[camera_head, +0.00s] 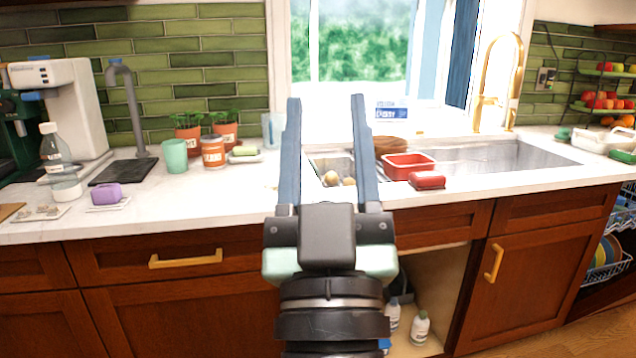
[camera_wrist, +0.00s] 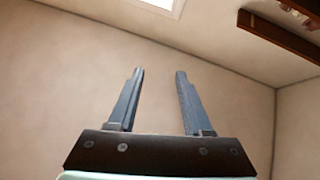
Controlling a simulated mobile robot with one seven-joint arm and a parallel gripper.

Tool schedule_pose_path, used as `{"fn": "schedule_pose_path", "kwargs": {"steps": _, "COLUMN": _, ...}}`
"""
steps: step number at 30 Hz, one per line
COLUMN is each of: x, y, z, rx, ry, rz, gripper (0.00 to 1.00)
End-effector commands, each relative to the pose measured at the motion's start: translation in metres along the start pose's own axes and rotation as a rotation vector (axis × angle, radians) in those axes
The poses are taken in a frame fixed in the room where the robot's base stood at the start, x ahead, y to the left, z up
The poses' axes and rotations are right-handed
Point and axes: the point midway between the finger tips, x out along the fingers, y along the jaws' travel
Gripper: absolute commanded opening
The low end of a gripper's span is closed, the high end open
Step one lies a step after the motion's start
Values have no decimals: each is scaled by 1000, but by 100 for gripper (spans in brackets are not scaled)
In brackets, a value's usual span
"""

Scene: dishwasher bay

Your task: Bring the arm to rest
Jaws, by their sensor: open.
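My gripper (camera_head: 326,100) is raised in front of the counter in the head view, its two blue-grey fingers pointing up and apart. Nothing is between the fingers that I can see as held; the window and part of the sink only show behind them. In the wrist view my gripper (camera_wrist: 157,72) is also open and empty, against a plain beige wall and ceiling. The arm hides part of the counter front and of the cabinet below.
The white counter (camera_head: 235,192) holds a bottle (camera_head: 57,160), a green cup (camera_head: 175,156) and potted plants. The sink (camera_head: 500,156) has a red tub (camera_head: 408,165) at its left. A cabinet below stands open, with bottles inside. A dish rack (camera_head: 607,262) is at far right.

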Motion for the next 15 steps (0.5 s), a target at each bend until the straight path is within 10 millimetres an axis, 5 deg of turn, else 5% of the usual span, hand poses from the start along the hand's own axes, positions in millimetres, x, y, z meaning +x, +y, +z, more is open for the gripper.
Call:
{"fn": "schedule_pose_path", "kwargs": {"steps": 1, "x": 6, "y": -1, "z": -33, "rx": 15, "ry": 39, "rz": -1, "gripper": 50}}
{"fn": "schedule_pose_path", "kwargs": {"steps": 7, "x": 5, "y": 4, "z": -127, "rx": 94, "ry": 125, "rz": 17, "gripper": 50}}
{"fn": "schedule_pose_path", "kwargs": {"steps": 15, "x": 54, "y": 9, "z": -169, "rx": 86, "ry": 102, "rz": 15, "gripper": 50}}
